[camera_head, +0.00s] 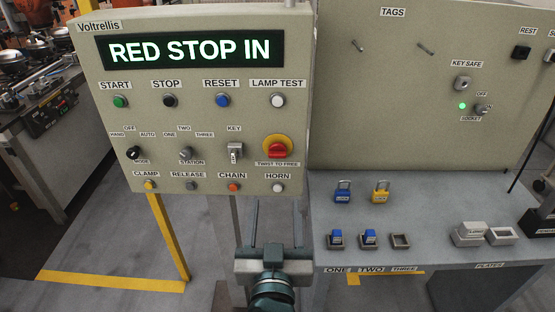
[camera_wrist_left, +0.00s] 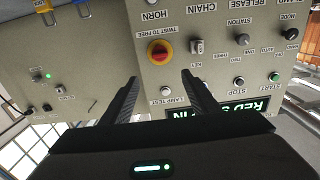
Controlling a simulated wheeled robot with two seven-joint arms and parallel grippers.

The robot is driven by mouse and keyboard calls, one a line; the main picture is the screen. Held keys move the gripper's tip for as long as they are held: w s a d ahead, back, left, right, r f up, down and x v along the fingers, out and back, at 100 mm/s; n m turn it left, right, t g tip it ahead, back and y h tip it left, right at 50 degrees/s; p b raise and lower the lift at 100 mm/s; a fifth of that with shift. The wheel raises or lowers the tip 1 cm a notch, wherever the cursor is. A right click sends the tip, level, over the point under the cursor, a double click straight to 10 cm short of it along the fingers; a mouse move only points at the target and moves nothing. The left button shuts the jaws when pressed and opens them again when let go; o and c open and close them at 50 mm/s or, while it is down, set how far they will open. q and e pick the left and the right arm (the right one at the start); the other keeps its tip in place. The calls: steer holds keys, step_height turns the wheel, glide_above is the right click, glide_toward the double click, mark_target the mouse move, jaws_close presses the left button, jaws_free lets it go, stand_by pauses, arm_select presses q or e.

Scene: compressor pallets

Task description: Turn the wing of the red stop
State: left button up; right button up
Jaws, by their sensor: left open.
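The red stop (camera_head: 277,149) is a red knob with a wing on a yellow round base, at the lower right of the Voltrellis panel (camera_head: 215,115), above a "TWIST TO FREE" label. The panel's display (camera_head: 190,52) reads "RED STOP IN". My left gripper (camera_head: 277,212) is open and empty, below the red stop in the head view. In the left wrist view the red stop (camera_wrist_left: 159,51) shows just beyond and between the open fingertips (camera_wrist_left: 160,77), apart from them. My right gripper is not in view.
The grey key switch (camera_head: 235,150) is left of the red stop, with the lamp test button (camera_head: 278,100) above and the horn button (camera_head: 278,188) below. A bench (camera_head: 430,215) with blue and yellow padlocks stands to the right.

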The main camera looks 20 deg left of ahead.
arm_select(q)
steer(key=p, duration=0.2)
glide_toward(277, 156)
steer(key=p+x, duration=0.1)
steer(key=x, duration=0.2)
steer(key=p+x, duration=0.2)
steer(key=x, duration=0.1)
steer(key=shift+w+r, duration=0.2)
steer(key=shift+w, duration=0.1)
steer(key=shift+p+x, duration=0.3)
steer(key=shift+x, duration=0.5)
steer(key=shift+f, duration=0.15)
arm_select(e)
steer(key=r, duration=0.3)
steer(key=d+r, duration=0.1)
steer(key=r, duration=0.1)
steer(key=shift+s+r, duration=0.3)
arm_select(q)
steer(key=c, duration=1.1)
steer(key=shift+o, duration=0.2)
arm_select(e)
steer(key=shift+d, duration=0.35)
